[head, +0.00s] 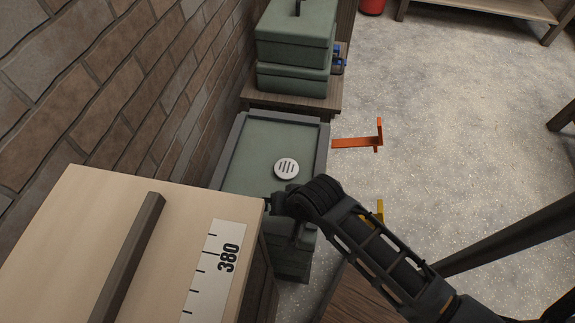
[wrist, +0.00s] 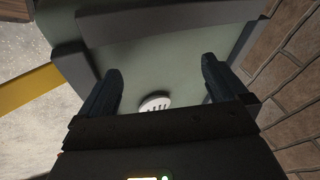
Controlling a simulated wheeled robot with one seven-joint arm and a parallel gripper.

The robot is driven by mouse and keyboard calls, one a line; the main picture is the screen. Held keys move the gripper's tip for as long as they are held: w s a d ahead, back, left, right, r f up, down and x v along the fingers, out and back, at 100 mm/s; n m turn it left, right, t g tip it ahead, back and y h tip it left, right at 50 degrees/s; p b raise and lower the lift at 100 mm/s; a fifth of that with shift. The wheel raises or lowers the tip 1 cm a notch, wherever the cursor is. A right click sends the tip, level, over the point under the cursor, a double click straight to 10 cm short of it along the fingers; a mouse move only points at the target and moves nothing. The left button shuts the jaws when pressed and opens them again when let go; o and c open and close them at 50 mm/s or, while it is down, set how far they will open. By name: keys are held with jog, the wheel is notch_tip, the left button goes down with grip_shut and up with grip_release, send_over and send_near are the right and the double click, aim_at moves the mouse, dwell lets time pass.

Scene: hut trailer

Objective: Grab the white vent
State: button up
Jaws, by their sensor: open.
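The white vent (head: 286,168) is a small round disc with dark slots. It lies on the green top of a grey-rimmed cabinet (head: 243,150) beside the brick wall. In the wrist view the vent (wrist: 155,103) shows between my two fingers, its lower part hidden by the gripper body. My gripper (wrist: 160,78) is open and empty, with its fingers apart on either side of the vent in the picture. In the head view my gripper (head: 276,203) is near the cabinet's front edge, just below the vent, and its fingers are mostly hidden.
A wooden box (head: 150,240) with a dark bar and a "380" scale stands at front left. Green cases (head: 295,50) stand behind the cabinet. An orange bracket (head: 360,140) juts out at right. The brick wall (head: 110,75) bounds the left; open floor (head: 460,110) lies right.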

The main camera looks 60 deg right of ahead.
aim_at(286, 167)
jog(key=w+d, duration=0.1)
jog(key=w+d+m+g, duration=0.1)
jog(key=w+d, duration=0.1)
jog(key=w+d+m+g, duration=0.1)
jog(key=shift+w+d+r+p, duration=0.3)
jog(key=shift+d+r+p, duration=0.05)
jog(key=shift+p, duration=0.05)
jog(key=d+r+m+g, duration=0.1)
jog(key=d, duration=0.1)
jog(key=w+d+r+m+g, duration=0.1)
jog(key=d, duration=0.2)
jog(key=w+d+r+m+g+y+p, duration=0.1)
jog(key=d, duration=0.1)
jog(key=shift+w+d+r+m, duration=0.15)
jog(key=shift+d+r+m, duration=0.05)
jog(key=shift+d+m, duration=0.15)
jog(key=shift+d+f, duration=0.1)
jog(key=shift+f, duration=0.1)
jog(key=shift+d+f, duration=0.2)
jog(key=shift+f, duration=3.35)
jog(key=shift+c, duration=0.4)
jog(key=c, duration=1)
